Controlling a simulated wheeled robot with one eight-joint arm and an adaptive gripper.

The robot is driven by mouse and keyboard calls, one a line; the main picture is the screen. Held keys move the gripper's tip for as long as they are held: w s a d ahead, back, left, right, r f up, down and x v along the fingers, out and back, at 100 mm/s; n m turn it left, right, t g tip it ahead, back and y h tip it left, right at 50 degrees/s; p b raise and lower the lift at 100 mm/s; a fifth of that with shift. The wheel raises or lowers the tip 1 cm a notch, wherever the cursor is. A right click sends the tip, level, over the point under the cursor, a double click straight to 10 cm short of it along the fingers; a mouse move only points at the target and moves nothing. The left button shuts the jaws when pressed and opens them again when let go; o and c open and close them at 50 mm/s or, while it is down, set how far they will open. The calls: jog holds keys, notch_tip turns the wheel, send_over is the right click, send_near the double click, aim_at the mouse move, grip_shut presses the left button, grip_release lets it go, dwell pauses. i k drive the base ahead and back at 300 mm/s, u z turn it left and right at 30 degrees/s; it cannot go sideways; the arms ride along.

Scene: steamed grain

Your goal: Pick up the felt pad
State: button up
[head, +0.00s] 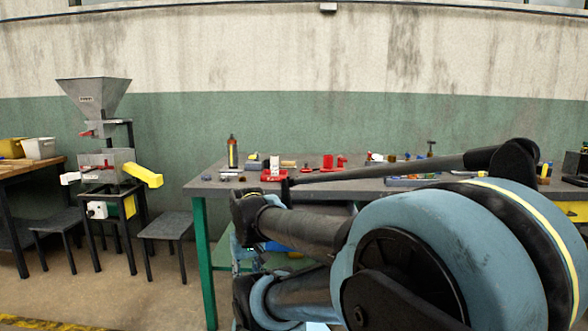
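I cannot pick out the felt pad with certainty; the items on the grey workbench (208,188) are too small to tell apart. A flat tan piece (288,164) lies there behind a red tray (273,175), but its material is unclear. My arm fills the lower right and hides much of the bench's front and right side. A thin dark link of it reaches left over the bench. The small dark part at its left end, beside the red tray, seems to be my gripper (287,190); its fingers cannot be made out.
A dark bottle with a yellow label (232,152) stands at the bench's left rear. Red parts (328,162) stand mid-bench. A hopper machine (100,130) and a stool (166,226) are to the left. Floor shows between the stool and the bench's green leg (204,260).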

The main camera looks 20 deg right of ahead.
aim_at(285, 164)
jog(key=i, duration=0.9)
jog(key=u, duration=0.05)
